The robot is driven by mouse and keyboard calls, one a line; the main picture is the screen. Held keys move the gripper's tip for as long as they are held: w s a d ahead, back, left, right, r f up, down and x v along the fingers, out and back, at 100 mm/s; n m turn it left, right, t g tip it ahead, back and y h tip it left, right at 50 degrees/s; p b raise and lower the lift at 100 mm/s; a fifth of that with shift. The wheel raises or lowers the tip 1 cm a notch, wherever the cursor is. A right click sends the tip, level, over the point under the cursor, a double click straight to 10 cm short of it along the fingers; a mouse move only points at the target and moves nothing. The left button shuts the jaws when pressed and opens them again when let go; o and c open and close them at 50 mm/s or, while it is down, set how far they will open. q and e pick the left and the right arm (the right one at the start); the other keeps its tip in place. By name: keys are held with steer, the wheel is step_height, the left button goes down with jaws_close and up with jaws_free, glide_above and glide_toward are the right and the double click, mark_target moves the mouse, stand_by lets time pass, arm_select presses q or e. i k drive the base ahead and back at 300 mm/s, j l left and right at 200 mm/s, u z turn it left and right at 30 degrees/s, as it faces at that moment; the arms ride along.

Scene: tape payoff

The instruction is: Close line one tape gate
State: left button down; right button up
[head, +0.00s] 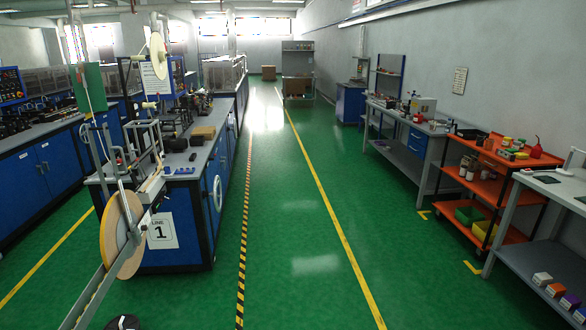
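The line one machine (180,255) is a blue bench at the left, with a white "LINE 1" sign (163,230) on its end. A large cream tape reel (116,238) hangs at its near end on a long grey arm (95,297) that slopes down to the lower left. A smaller cream reel (158,56) stands high above the bench. A metal guide frame (146,140) rises between the reels, with thin rods and a green plate (88,88) beside it. I cannot tell which part is the tape gate, or whether it is open. Neither gripper shows.
A black-and-yellow floor stripe (243,220) runs along the bench's right side. The green aisle (295,230) is clear. An orange cart (490,185), a grey workbench (405,125) and a grey table (560,185) line the right. A dark rounded object shows at the bottom edge.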

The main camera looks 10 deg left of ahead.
mark_target(133, 177)
steer(key=i+j+z, duration=0.25)
steer(key=j, duration=0.95)
steer(key=i+j+z, duration=0.1)
steer(key=j+z, duration=0.15)
steer(key=j, duration=0.95)
steer(key=j+z, duration=0.25)
steer(key=j, duration=1)
steer(key=k+j+z, duration=0.25)
steer(key=j, duration=1)
steer(key=i, duration=0.15)
